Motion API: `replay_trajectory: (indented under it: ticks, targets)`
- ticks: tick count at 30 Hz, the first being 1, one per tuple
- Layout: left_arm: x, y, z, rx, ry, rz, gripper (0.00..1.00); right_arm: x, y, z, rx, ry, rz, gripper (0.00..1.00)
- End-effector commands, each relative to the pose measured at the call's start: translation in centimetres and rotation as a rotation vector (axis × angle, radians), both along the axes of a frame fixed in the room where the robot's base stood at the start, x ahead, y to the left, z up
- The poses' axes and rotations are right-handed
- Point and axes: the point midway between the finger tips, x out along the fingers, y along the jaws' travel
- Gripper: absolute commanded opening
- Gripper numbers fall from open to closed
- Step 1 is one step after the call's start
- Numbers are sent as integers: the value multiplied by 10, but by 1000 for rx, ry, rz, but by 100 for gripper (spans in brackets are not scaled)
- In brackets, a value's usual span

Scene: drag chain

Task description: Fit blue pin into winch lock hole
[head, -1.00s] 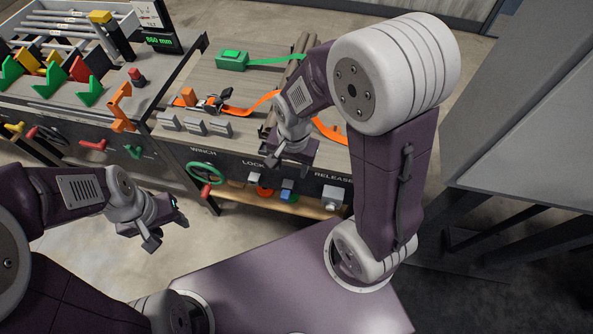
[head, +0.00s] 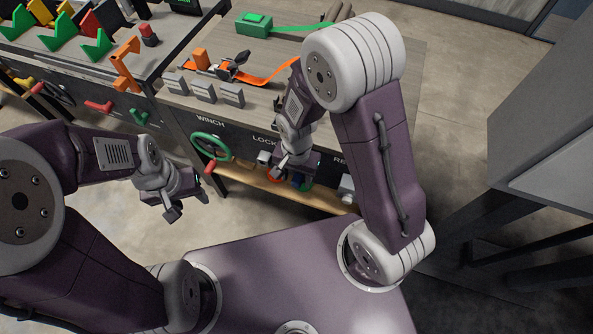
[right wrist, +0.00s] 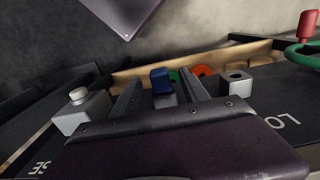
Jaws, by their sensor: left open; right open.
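The blue pin (right wrist: 160,77) shows in the right wrist view between the two fingers of my right gripper (right wrist: 162,92), seated at a grey block. The fingers are open, one on each side of it; I cannot tell if either touches it. In the head view my right gripper (head: 292,174) is at the panel front below the LOCK label and mostly hides the pin. A grey block with a square hole (right wrist: 237,78), by the LOCK lettering, is to the right of the fingers in the wrist view. My left gripper (head: 184,200) is open and empty, away from the panel.
A green winch wheel (head: 210,147) with a red handle is left of my right gripper. A grey block with a white button (right wrist: 79,97) is close beside the fingers. An orange ring (right wrist: 202,71) lies behind. A wooden ledge (head: 250,187) runs below the panel.

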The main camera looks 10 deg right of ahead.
Motion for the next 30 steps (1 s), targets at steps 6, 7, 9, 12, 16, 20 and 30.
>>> replay_trajectory:
  ticks: [6, 7, 9, 12, 16, 20, 30]
  targets:
    - [0, 0, -6, 0, 0, 0, 49, 0, 0, -16, 0, 0, 0, 53]
    - [0, 0, -6, 0, 0, 0, 49, 0, 0, -16, 0, 0, 0, 53]
    - [0, 0, -6, 0, 0, 0, 49, 0, 0, -16, 0, 0, 0, 53]
    - [0, 0, -6, 0, 0, 0, 49, 0, 0, -16, 1, -1, 0, 53]
    - [0, 0, -6, 0, 0, 0, 49, 0, 0, -15, 0, 0, 0, 19]
    - [0, 0, -6, 0, 0, 0, 49, 0, 0, -15, 1, -1, 0, 0]
    - [0, 0, -5, 0, 0, 0, 49, -2, 2, -15, 0, 0, 1, 0]
